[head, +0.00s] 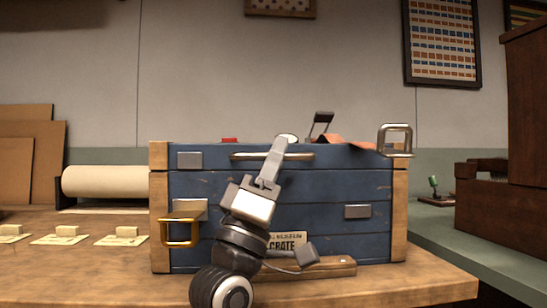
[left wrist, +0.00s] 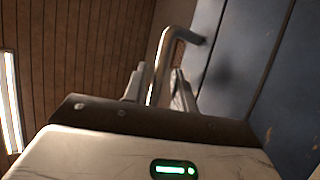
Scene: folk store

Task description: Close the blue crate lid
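The blue crate (head: 325,187), with wooden corner posts, stands on the wooden table. A metal bar handle (head: 240,156) runs along its upper front. The top appears open, with things showing above the rim; I cannot make out the lid as a separate part. My left gripper (head: 279,147) reaches up in front of the crate to the handle. In the left wrist view the bent metal handle (left wrist: 182,35) passes between my two fingers (left wrist: 158,92), which sit close on both sides of it. Blue boards (left wrist: 235,60) fill the right there. My right gripper is not in view.
A brass latch (head: 180,233) sticks out at the crate's lower left, a metal latch (head: 395,140) at its upper right. A wooden piece (head: 330,267) lies before the crate. A paper roll (head: 105,181) and small cards (head: 60,238) are at left. Brown box (head: 500,205) at right.

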